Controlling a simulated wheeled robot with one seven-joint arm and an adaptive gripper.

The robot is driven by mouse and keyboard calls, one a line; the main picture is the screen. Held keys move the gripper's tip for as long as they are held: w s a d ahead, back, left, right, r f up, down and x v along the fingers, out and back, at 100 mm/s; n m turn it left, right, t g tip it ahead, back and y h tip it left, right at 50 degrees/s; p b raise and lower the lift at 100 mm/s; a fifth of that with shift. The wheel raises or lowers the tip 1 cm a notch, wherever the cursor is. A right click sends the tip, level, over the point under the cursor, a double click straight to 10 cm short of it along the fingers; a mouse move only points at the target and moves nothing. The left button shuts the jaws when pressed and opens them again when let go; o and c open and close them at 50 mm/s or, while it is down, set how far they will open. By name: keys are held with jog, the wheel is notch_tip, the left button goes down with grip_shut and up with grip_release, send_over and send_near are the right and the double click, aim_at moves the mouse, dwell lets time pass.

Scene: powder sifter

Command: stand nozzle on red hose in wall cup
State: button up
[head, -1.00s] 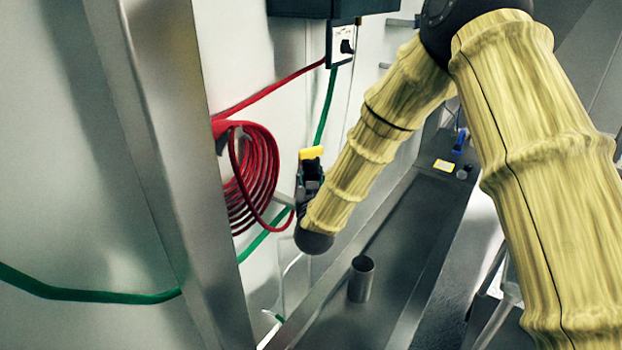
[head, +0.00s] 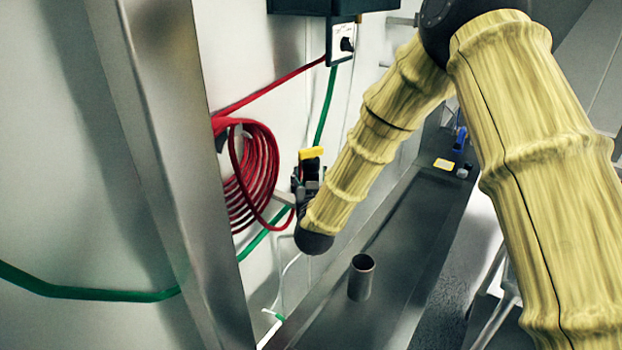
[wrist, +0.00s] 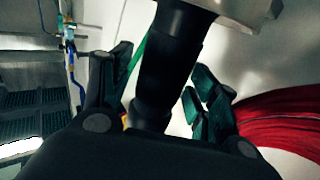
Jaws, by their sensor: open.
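The red hose (head: 255,175) hangs coiled on the wall in the head view and shows at the right in the wrist view (wrist: 285,115). A black cylindrical part (wrist: 168,60), apparently the nozzle, stands between my gripper's fingers in the wrist view. My gripper (wrist: 157,88) is open around it, with gaps on both sides. In the head view my gripper (head: 306,190) is small and dark beside the coil, with a yellow piece (head: 311,153) at its top. A metal cup (head: 361,280) stands upright by the wall, below and right of my gripper; its inside is mostly hidden.
A steel post (head: 165,170) rises left of the coil. A green hose (head: 100,295) runs low along the wall. A wall outlet box (head: 342,45) is above my gripper. A long steel ledge (head: 400,235) runs along the wall, mostly clear, with small items at its far end.

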jog(key=shift+s, duration=0.1)
jog(key=s, duration=1.1)
jog(key=shift+s+d, duration=0.2)
jog(key=shift+s, duration=0.2)
